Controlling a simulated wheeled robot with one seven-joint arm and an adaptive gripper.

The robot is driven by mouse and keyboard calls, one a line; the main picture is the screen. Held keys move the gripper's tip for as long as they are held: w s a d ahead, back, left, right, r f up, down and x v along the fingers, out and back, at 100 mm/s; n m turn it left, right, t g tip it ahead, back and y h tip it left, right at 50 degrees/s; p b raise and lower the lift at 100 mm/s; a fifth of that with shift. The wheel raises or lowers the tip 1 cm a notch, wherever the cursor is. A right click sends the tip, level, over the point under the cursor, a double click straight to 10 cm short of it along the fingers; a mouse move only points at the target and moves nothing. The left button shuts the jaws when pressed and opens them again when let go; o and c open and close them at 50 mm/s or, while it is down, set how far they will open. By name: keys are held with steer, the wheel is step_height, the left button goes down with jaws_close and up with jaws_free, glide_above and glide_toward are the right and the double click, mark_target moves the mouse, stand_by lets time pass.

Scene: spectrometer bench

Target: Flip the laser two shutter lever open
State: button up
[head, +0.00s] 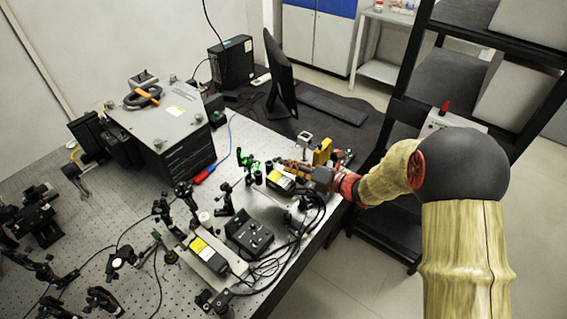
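Two laser units with yellow labels are on the optical table in the head view. One laser (206,256) lies at the front, and the other laser (281,181) lies farther back, beside my gripper. I cannot tell which one is laser two. My arm reaches in from the right, and my gripper (290,167) is low over the table at the back laser. The fingers are small and blend with the parts around them. I cannot tell whether they are open or shut, or touching anything. No shutter lever can be made out at this size.
A black control box (249,236) with cables stands between the lasers. Green-lit optic mounts (247,163) stand left of my gripper. A yellow block (322,152) is just behind it. A large grey instrument (165,125) and a monitor (280,75) stand farther back. A black rack (400,110) is at right.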

steer(key=shift+x, duration=1.25)
steer(key=shift+c, duration=0.9)
steer(key=c, duration=0.4)
